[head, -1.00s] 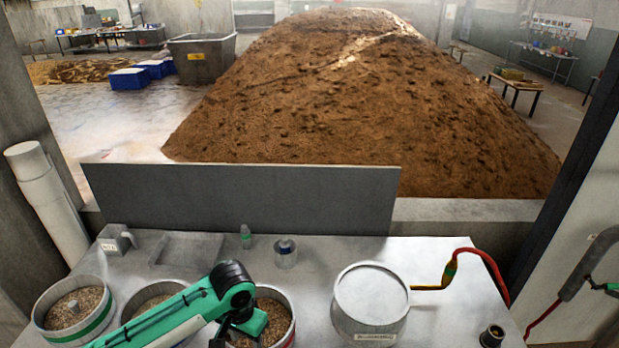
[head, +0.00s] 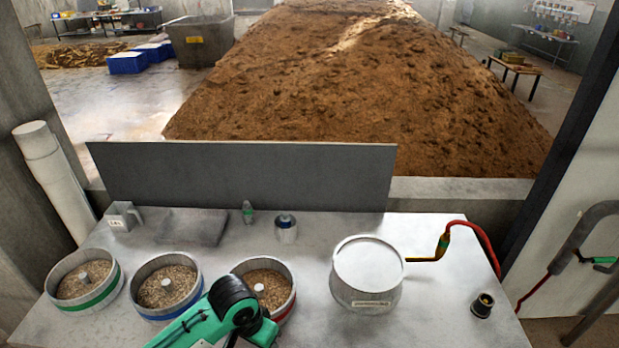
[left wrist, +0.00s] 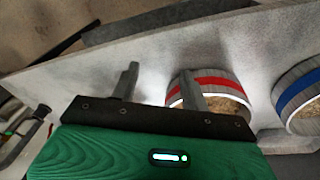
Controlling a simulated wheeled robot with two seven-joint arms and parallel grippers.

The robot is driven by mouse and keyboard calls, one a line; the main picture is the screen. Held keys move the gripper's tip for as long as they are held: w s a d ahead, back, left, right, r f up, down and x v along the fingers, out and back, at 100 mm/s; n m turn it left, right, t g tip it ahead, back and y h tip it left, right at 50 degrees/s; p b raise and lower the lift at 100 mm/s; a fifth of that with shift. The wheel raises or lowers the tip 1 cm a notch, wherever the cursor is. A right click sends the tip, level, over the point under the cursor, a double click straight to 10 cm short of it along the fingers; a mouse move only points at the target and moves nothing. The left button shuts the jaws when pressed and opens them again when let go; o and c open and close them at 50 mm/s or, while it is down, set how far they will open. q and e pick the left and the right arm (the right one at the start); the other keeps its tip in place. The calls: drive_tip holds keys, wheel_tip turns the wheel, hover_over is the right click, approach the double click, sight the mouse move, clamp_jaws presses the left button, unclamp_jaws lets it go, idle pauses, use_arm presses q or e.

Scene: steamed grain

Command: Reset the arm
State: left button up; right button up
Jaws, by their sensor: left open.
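My left arm comes in at the bottom of the head view, green with a black joint, in front of the red-banded pot (head: 265,284). The left gripper's fingers are hidden there. In the left wrist view my left gripper (left wrist: 160,90) is open with nothing between its two grey fingers. Its right finger overlaps the red-banded pot (left wrist: 198,84) in the picture; I cannot tell if they touch. The blue-banded pot (left wrist: 299,92) is farther right. My right gripper is not in view.
Grain pots with green (head: 84,284) and blue (head: 166,286) bands stand left on the table (head: 225,245). A lidded metal pot (head: 367,272), red hose (head: 480,240), small bottle (head: 248,212) and metal jar (head: 286,229) are there too. A grey panel (head: 240,178) stands behind.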

use_arm(q)
drive_tip(key=s+a+n+t+y, duration=0.1)
drive_tip(key=s+a+n, duration=0.1)
drive_tip(key=s+a, duration=0.55)
drive_tip(key=s+a+n+t+y, duration=0.15)
drive_tip(key=s+a, duration=0.35)
drive_tip(key=s, duration=0.5)
wheel_tip(320, 180, down, 32)
drive_tip(key=g, duration=0.1)
drive_tip(key=s+a+f+g, duration=0.1)
drive_tip(key=s+a+f, duration=0.2)
drive_tip(key=s+f, duration=1.6)
drive_tip(key=shift+s+f+h, duration=0.2)
drive_tip(key=shift+s+h, duration=0.15)
drive_tip(key=shift+s, duration=0.05)
drive_tip(key=shift+a, duration=0.1)
